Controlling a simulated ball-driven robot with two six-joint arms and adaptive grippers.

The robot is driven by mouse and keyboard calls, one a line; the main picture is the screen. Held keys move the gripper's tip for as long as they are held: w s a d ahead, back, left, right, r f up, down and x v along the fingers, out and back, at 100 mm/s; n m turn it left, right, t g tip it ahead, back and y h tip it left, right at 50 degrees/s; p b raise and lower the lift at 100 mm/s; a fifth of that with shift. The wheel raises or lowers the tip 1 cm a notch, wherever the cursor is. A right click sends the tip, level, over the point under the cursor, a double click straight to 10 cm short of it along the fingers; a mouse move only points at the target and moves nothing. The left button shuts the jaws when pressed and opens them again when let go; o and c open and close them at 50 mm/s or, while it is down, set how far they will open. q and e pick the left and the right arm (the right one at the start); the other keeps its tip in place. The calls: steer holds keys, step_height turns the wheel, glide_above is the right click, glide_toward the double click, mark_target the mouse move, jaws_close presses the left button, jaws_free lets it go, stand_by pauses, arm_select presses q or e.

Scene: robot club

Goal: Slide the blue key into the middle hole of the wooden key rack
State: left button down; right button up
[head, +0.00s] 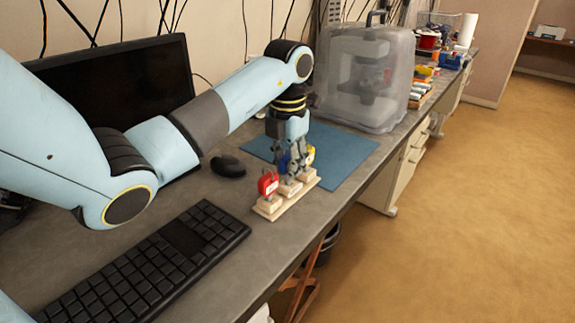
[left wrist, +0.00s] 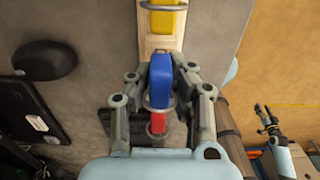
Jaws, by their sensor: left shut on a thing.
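The wooden key rack (head: 270,210) lies on the grey desk near its front edge. The red key (head: 268,184) stands at its near end and the yellow key (head: 310,154) at its far end. My left gripper (head: 290,168) points down over the middle of the rack, shut on the blue key (head: 282,163). In the left wrist view the blue key (left wrist: 160,76) sits between the fingers, in line between the yellow key (left wrist: 163,20) and the red key (left wrist: 157,123). The fingers hide its lower end, so I cannot tell how deep it is. My right gripper (left wrist: 263,111) appears small and empty, fingers apart.
A blue mat (head: 345,155) lies behind the rack. A black keyboard (head: 150,260) and mouse (head: 228,166) are to the left. A clear-cased machine (head: 365,75) stands farther back. The desk edge drops off close to the right of the rack.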

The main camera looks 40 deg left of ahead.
arm_select(q)
steer(key=shift+f+b, duration=0.35)
steer(key=shift+f, duration=0.15)
steer(key=c, duration=1.2)
jaws_free()
steer(key=shift+o, duration=0.5)
steer(key=o, duration=0.3)
steer(key=shift+o, duration=0.2)
steer(key=shift+r, duration=0.1)
steer(key=shift+r+p, duration=2.7)
steer(key=shift+r, duration=0.8)
